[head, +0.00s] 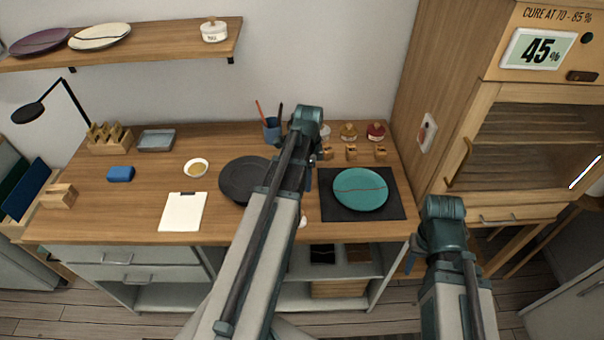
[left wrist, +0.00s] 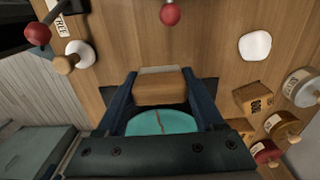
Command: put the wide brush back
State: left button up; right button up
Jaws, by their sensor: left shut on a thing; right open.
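My left gripper (left wrist: 163,98) is shut on a wooden block-like piece with a pale edge, which looks like the wide brush (left wrist: 160,88). In the left wrist view it is held above the table, with the teal plate (left wrist: 160,122) showing behind it between the fingers. In the head view my left arm hides the left gripper and most of what it holds. The teal plate also shows in the head view (head: 352,187), with a dark crack line across it. My right gripper (head: 411,263) is open, low beyond the table's right front corner, partly hidden by its arm.
The plate lies on a black mat (head: 389,211). Small wooden holders (head: 381,153) and lidded jars (head: 376,131) stand behind it. A blue cup (head: 271,131) holds thin tools. A cabinet (head: 530,140) stands right.

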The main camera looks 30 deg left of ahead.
pick_arm(q)
jog(key=shift+w+a+f, duration=0.15)
jog(key=shift+w+a, duration=1.1)
jog(key=shift+a, duration=0.05)
jog(key=shift+w+a+f, duration=0.15)
jog(key=shift+w+a, duration=0.65)
notch_tip(320, 180, down, 3)
jog(key=b, duration=0.3)
jog(key=shift+f+b, duration=0.25)
jog(key=shift+b, duration=0.2)
jog(key=shift+s, duration=0.1)
jog(key=shift+f, duration=0.15)
jog(key=o, duration=1.2)
